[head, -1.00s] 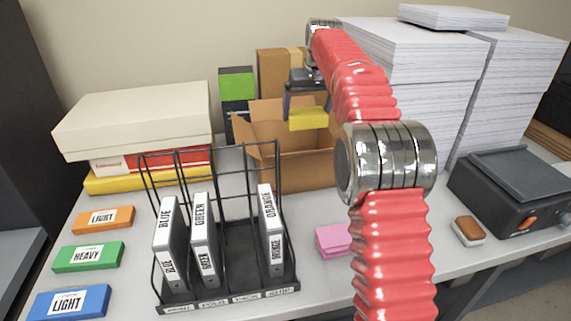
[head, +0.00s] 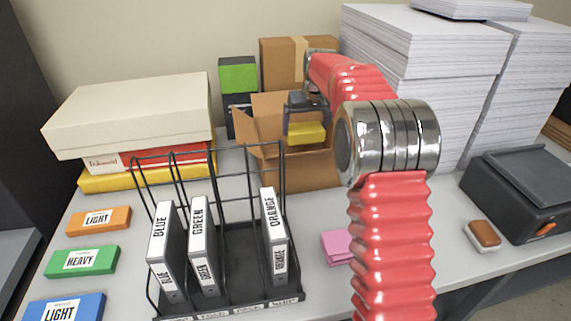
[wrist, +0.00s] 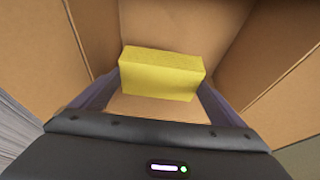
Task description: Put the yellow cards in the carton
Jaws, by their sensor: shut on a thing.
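The yellow cards (head: 307,133) are a small block held at the opening of the brown cardboard carton (head: 305,173). My gripper (head: 305,125) is shut on them, with one finger at each side. In the wrist view the yellow cards (wrist: 161,75) sit between the fingers, with the carton's inner walls (wrist: 215,30) around them and its floor below. I cannot tell whether the cards touch the carton floor. The carton's flaps stand open. My red arm hides the carton's right part in the head view.
A black wire rack (head: 230,255) with several labelled binders stands in front of the carton. Tall paper stacks (head: 430,90) rise at the right. Pink cards (head: 337,247), a brush-like block (head: 483,235) and a black machine (head: 520,190) lie at right. A taped box (head: 283,65) is behind.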

